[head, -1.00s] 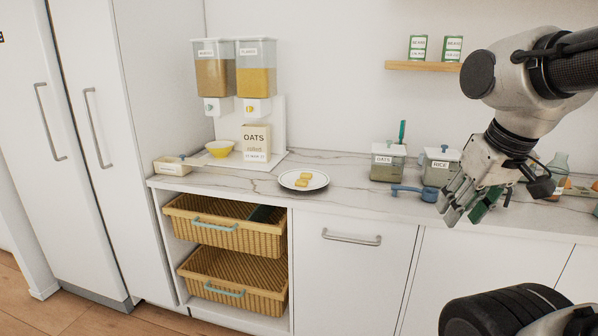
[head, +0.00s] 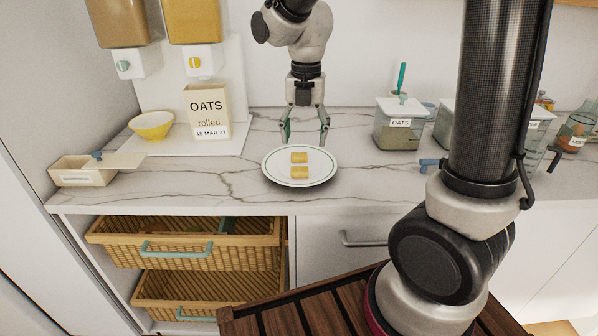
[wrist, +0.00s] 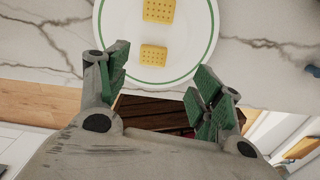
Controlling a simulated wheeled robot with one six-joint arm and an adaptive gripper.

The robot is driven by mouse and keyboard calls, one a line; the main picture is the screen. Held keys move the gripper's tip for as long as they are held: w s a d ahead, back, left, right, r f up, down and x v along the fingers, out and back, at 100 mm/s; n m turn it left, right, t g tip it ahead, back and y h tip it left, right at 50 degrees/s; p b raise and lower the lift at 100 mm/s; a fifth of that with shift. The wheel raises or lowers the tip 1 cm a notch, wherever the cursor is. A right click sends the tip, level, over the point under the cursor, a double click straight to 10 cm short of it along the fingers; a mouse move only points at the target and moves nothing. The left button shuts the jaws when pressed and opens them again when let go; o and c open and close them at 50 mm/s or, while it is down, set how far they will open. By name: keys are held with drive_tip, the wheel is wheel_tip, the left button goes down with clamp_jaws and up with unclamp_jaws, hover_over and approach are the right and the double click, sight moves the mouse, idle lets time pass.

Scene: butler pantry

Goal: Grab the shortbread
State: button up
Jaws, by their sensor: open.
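Two square yellow shortbread pieces lie on a white plate (head: 272,173) with a green ring, on the marble counter. The farther shortbread (head: 299,157) and the nearer shortbread (head: 300,172) sit one behind the other with a small gap. My gripper (head: 306,139) points down, open and empty, at the plate's far edge in the head view, apart from both pieces. In the wrist view my gripper (wrist: 158,72) has its green-padded fingers spread. There the two pieces (wrist: 153,54) (wrist: 159,10) show beyond the fingers, the upper one close to the picture's top edge.
An oats box (head: 208,113), a yellow bowl (head: 152,125) and a cream bin (head: 85,170) stand to the left. An oats canister (head: 399,125) and a blue scoop (head: 432,163) are to the right. Wicker drawers (head: 190,245) are below. Counter around the plate is mostly clear.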

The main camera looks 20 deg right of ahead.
sight(299, 167)
drive_tip(key=shift+w+a+f+n, duration=0.25)
drive_tip(key=shift+a+f+n, duration=0.2)
drive_tip(key=shift+n, duration=0.15)
drive_tip(key=shift+f, duration=0.4)
wheel_tip(299, 167, down, 7)
drive_tip(key=shift+w+f, duration=0.1)
drive_tip(key=shift+w, duration=0.05)
drive_tip(key=c, duration=0.9)
